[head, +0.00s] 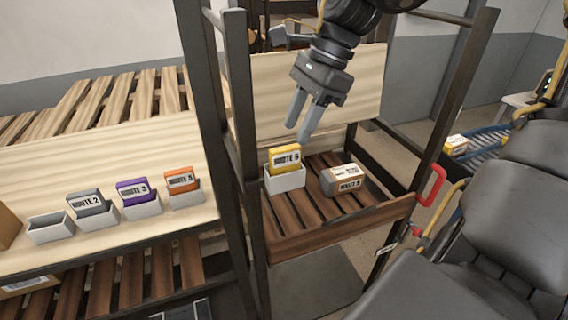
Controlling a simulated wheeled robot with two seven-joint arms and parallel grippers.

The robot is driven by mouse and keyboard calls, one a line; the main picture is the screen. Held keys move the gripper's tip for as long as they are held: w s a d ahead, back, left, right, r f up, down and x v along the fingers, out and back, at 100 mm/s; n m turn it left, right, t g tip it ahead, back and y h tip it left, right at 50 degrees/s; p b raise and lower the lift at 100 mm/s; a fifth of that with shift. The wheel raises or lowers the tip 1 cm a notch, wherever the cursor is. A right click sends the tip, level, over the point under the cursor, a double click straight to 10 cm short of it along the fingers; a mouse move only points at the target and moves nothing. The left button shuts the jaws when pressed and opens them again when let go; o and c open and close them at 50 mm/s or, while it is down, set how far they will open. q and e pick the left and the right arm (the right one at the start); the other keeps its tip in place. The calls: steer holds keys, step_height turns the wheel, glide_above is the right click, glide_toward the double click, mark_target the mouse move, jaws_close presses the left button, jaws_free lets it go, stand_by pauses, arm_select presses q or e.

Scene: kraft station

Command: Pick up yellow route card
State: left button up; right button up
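The yellow route card (285,158) stands upright in a small white holder (286,181) on the slatted wooden shelf of the dark rack. Its label starts with "ROUTE"; the number is hard to read. My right gripper (301,130) hangs above and slightly right of the card, fingers pointing down. Its two fingers are apart with nothing visible between them. The fingertips look a little above the card; I cannot tell the exact gap. My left gripper is not in view.
A box (343,180) lies right of the holder on the slatted shelf (320,218). Grey (87,201), purple (133,190) and orange (181,180) cards stand in holders on the left table, beside an empty holder (51,228). Dark rack posts (456,95) flank the shelf. A red handle (433,186) sits at right.

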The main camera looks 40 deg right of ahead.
mark_target(287, 147)
steer(key=shift+s+a+f+p, duration=0.1)
steer(key=shift+a+f+p, duration=0.05)
steer(key=shift+p, duration=0.15)
steer(key=p+x, duration=0.1)
steer(key=x, duration=0.1)
steer(key=p+x, duration=0.1)
steer(key=x, duration=0.1)
steer(key=shift+w+f, duration=0.1)
steer(key=shift+w, duration=0.15)
steer(key=shift+a+f, duration=0.15)
steer(key=shift+f, duration=0.1)
steer(key=shift+s, duration=0.15)
steer(key=shift+c, duration=0.8)
jaws_close()
